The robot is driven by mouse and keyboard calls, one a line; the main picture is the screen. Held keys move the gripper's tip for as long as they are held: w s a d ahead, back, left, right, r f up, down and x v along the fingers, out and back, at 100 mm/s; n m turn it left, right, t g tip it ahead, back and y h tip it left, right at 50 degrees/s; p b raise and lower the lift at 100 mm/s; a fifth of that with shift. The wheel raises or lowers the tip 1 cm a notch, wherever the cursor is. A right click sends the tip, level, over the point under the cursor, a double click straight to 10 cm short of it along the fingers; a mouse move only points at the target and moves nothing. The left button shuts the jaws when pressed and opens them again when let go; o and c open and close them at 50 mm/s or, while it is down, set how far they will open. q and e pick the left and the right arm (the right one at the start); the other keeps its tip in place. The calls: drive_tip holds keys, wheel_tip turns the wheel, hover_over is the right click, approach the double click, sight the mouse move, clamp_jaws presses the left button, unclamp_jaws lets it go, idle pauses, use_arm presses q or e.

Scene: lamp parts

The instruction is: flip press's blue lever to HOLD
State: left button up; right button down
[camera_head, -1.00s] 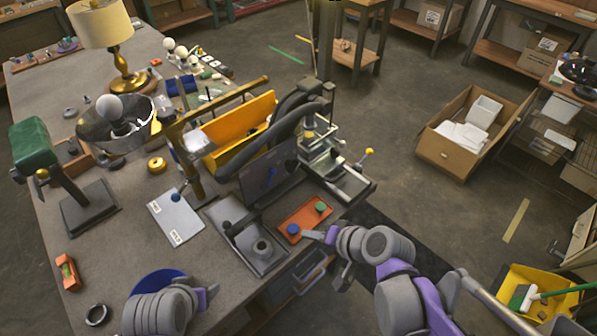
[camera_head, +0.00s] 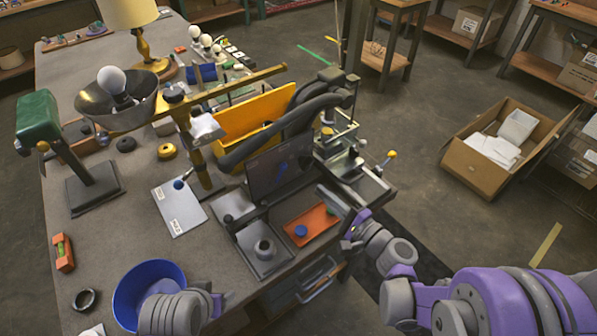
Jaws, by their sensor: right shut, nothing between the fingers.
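A black machine with a thick curved arm (camera_head: 290,124), which looks like the press, stands at the table's right side. A small blue lever-like piece (camera_head: 281,171) shows on its dark front panel; its setting and any HOLD mark are too small to read. A white plate (camera_head: 183,212) with two unreadable labels lies to the left, with a blue ball (camera_head: 178,184) over its upper edge. My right gripper (camera_head: 350,230) is shut and empty beside the orange tray's right end, apart from the blue piece. My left gripper (camera_head: 222,302) is low by the blue bowl; its fingers are unclear.
The orange tray (camera_head: 318,221) carries a blue knob (camera_head: 300,231). A grey fixture (camera_head: 264,248) stands left of it. A brass bar (camera_head: 235,86) and yellow bin (camera_head: 262,108) crowd the machine's left. A blue bowl (camera_head: 129,292) stands at the front.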

sight(279, 175)
drive_tip(key=shift+w, duration=0.1)
use_arm(q)
drive_tip(key=shift+w+r+p, duration=0.2)
drive_tip(key=shift+r+p, duration=0.5)
drive_tip(key=shift+r, duration=0.1)
use_arm(e)
drive_tip(key=x, duration=1)
